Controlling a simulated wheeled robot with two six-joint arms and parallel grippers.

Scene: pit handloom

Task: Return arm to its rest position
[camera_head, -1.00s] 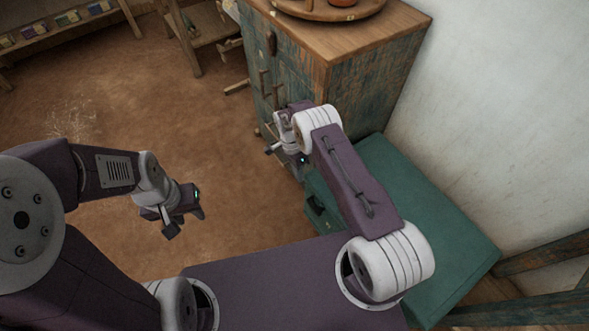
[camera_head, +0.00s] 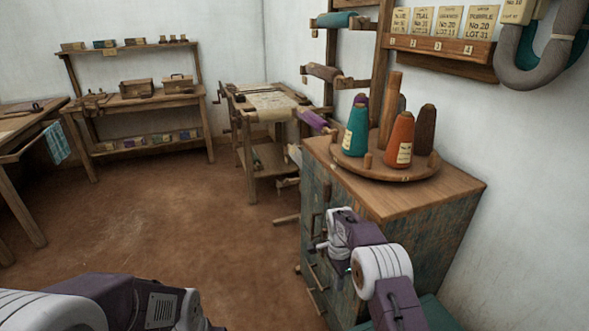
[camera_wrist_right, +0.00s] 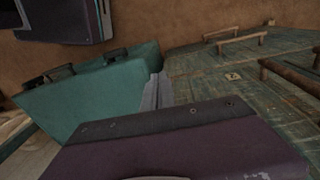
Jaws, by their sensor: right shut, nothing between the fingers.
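My right gripper (camera_head: 320,246) is in front of the drawer side of the weathered green cabinet (camera_head: 348,240), right of the picture's middle. It is shut and holds nothing. In the right wrist view its grey fingers (camera_wrist_right: 157,92) are together, between a green case (camera_wrist_right: 105,92) and the cabinet's drawer front (camera_wrist_right: 240,85); I cannot tell whether they touch either. My left arm (camera_head: 110,300) comes in at the bottom left, with its gripper out of view.
A round wooden tray (camera_head: 366,168) with yarn cones stands on the cabinet. A rack (camera_head: 430,50) with labels hangs on the wall. A loom-like frame (camera_head: 262,120), shelves (camera_head: 140,95) and a table (camera_head: 20,120) stand further back. The brown floor (camera_head: 190,230) at the left is open.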

